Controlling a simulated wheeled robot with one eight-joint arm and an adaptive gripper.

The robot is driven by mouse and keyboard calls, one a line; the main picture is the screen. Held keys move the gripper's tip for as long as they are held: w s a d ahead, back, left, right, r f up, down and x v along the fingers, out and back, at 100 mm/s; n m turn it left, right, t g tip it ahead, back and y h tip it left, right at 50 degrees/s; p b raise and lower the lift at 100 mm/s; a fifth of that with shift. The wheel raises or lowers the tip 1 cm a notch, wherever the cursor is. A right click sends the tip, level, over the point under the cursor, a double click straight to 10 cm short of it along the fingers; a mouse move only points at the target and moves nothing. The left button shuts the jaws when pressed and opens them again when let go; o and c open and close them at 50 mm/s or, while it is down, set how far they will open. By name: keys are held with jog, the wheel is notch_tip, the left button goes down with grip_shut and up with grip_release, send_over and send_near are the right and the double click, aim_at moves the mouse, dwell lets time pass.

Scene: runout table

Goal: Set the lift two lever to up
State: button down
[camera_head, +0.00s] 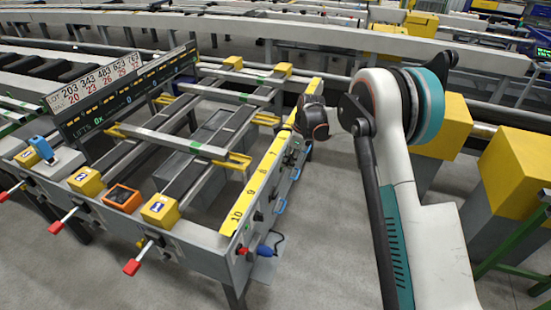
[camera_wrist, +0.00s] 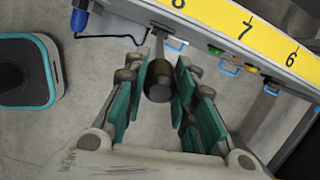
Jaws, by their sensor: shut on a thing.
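Three red-tipped levers stick out of the table's front side in the head view: the left one (camera_head: 4,197), the middle one (camera_head: 55,227) and the right one (camera_head: 132,267). Each points out and down to the left. The yellow box marked 2 (camera_head: 86,181) stands above the middle one, the box marked 1 (camera_head: 160,210) above the right one. My gripper (camera_wrist: 160,80) is shut on a dark cylinder (camera_wrist: 160,82) beside the table's right side, away from the levers. In the head view my fingertips are hard to make out. No red lever shows in the wrist view.
A yellow numbered strip (camera_head: 262,170) runs along the table's right side, with blue handles (camera_head: 281,206) below. A blue plug (camera_head: 265,250) with a cable sticks out near the corner. An orange-framed box (camera_head: 123,198) sits between yellow boxes. Grey floor before the table is clear.

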jog(key=s+d+f+t+y+b, duration=0.1)
jog(key=s+d+f+y+b, duration=0.1)
jog(key=d+f+y+b, duration=0.2)
jog(key=s+d+f+t+y+b, duration=0.2)
jog(key=d+f+y+b, duration=0.3)
jog(key=d, duration=0.5)
jog(key=shift+s+d+f+b, duration=0.3)
jog(key=shift+s+f+b, duration=0.55)
jog(key=shift+f, duration=0.9)
jog(key=shift+w, duration=0.15)
jog(key=c, duration=1.3)
grip_release()
jog(key=v, duration=1.2)
